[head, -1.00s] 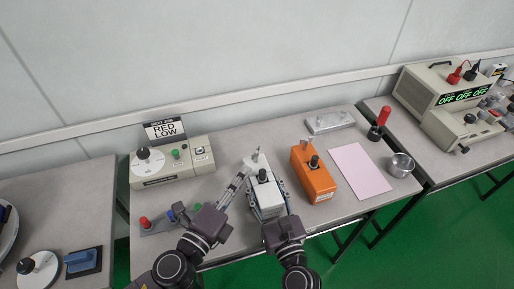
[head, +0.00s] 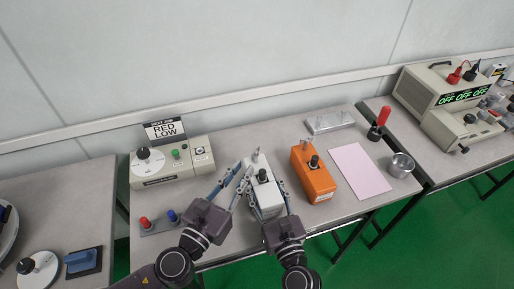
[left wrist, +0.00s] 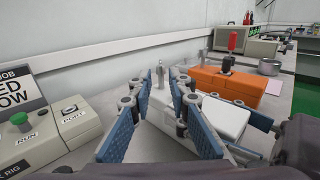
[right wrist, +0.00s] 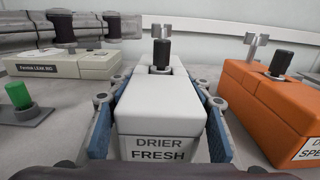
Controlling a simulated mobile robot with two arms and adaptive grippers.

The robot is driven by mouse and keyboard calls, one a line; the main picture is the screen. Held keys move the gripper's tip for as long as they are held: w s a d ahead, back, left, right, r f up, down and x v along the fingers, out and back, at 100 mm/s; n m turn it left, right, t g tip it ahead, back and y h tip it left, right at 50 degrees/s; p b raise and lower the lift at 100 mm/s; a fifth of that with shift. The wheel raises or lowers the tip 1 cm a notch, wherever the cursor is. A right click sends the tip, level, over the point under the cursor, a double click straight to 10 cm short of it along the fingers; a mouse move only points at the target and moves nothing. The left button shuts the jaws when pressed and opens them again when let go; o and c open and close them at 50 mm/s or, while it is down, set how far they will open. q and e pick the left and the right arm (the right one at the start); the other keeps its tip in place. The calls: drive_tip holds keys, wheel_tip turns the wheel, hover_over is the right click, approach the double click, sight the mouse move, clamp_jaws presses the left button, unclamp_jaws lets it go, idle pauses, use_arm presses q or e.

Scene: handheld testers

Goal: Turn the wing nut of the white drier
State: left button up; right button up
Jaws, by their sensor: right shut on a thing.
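The white drier (head: 265,200) stands on the middle table, labelled "DRIER FRESH" in the right wrist view (right wrist: 160,110). It has a black knob (right wrist: 161,52) on top and a metal wing nut (right wrist: 160,32) at its far end. The wing nut also shows in the left wrist view (left wrist: 160,72). My right gripper (head: 268,192) is shut on the drier's body, with a blue pad along each side. My left gripper (head: 241,170) is open beside the drier's far left. In the left wrist view, the wing nut appears between its two fingertips, slightly beyond them; contact cannot be told.
An orange drier (head: 313,176) stands close on the right, with a pink sheet (head: 361,171) and a metal cup (head: 401,165) beyond it. The leak rig (head: 173,165) with its "RED LOW" sign (head: 164,130) stands back left. Red and blue knobs (head: 172,215) sit at front left.

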sight(257, 148)
use_arm(q)
drive_tip(key=x, duration=0.9)
drive_tip(key=shift+w+d, duration=0.1)
drive_tip(key=shift+d, duration=0.05)
drive_tip(key=shift+c, duration=0.4)
clamp_jaws()
